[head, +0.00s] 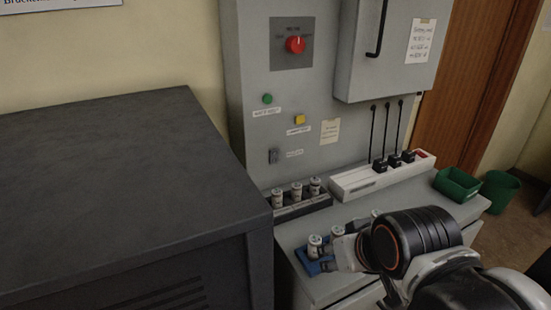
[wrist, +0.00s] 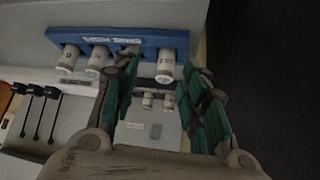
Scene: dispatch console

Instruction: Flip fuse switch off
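The likely fuse switch is a small dark toggle (head: 273,155) low on the grey panel, beside a small label too blurred to read. Its position is too small to tell. In the wrist view a small grey shape (wrist: 155,131) beyond the fuses may be this switch. My gripper (head: 340,248) is low over the counter at the blue fuse rack (head: 307,264), well away from the switch. In the wrist view my gripper (wrist: 157,98) has its green-padded fingers spread apart, with a white fuse (wrist: 165,68) of the rack near the gap. No grasp shows.
A dark fuse holder (head: 303,208) with white fuses stands against the panel. A red knob (head: 295,45), green button (head: 267,99) and yellow button (head: 300,119) sit above. A white power strip (head: 362,181) with black plugs and a green bin (head: 457,185) stand right. A dark cabinet (head: 120,180) fills the left.

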